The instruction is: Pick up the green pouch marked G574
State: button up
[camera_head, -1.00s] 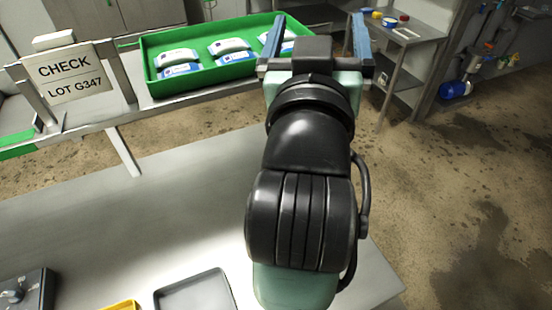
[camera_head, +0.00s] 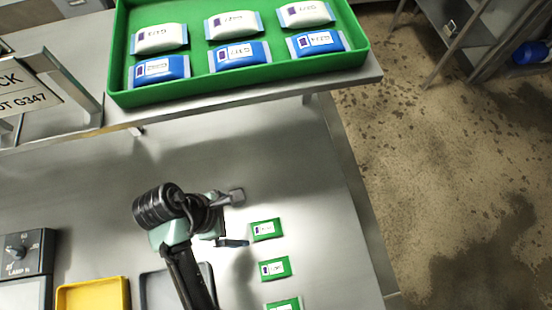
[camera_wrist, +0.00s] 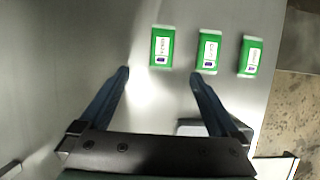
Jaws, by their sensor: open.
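Three green pouches with white labels lie in a row on the steel table. In the head view they are the far pouch (camera_head: 267,230), the middle pouch (camera_head: 275,268) and the near pouch (camera_head: 284,304), which is cut by the frame edge. In the wrist view they show as the left (camera_wrist: 162,46), middle (camera_wrist: 208,51) and right (camera_wrist: 250,56) pouches. Their label marks are too small to read, so I cannot tell which is G574. My gripper (camera_wrist: 160,74) is open and empty, its two blue fingers apart. It is left of the far pouch in the head view.
A green tray (camera_head: 230,98) of white and blue pouches stands on the shelf behind. A yellow tray (camera_head: 93,296), a grey tray (camera_head: 150,292) and a lamp control box (camera_head: 27,254) are at the near left. The steel table (camera_head: 310,180) is bare behind the green pouches.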

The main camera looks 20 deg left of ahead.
send_over(263, 229)
jog(key=s+a, duration=0.1)
jog(key=a, duration=0.1)
jog(key=f, duration=0.7)
jog(key=shift+s+d+f+p, duration=0.1)
jog(key=shift+s+p, duration=0.1)
jog(key=shift+p, duration=0.15)
jog(key=shift+p+x, duration=0.35)
jog(key=shift+x, duration=2.05)
jog(key=c, duration=0.9)
